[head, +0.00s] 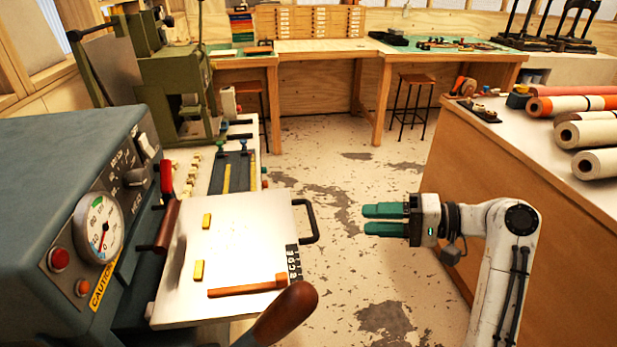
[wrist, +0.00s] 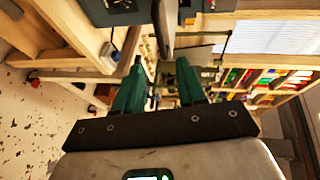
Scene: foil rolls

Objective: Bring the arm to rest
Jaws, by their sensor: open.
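My gripper (head: 384,220) is at the end of my white arm, in the right half of the head view. Its two green fingers point left, level, over the open floor between the machine and the wooden counter. The fingers are apart with nothing between them. In the wrist view my gripper (wrist: 160,88) shows its green fingers spread, with the machine and shelves beyond them. The gripper touches nothing.
A blue-grey machine (head: 60,165) with a gauge stands at left. A counter (head: 530,170) with foil rolls (head: 592,134) stands at right. Workbenches (head: 320,46) line the back. The floor (head: 335,180) between is clear.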

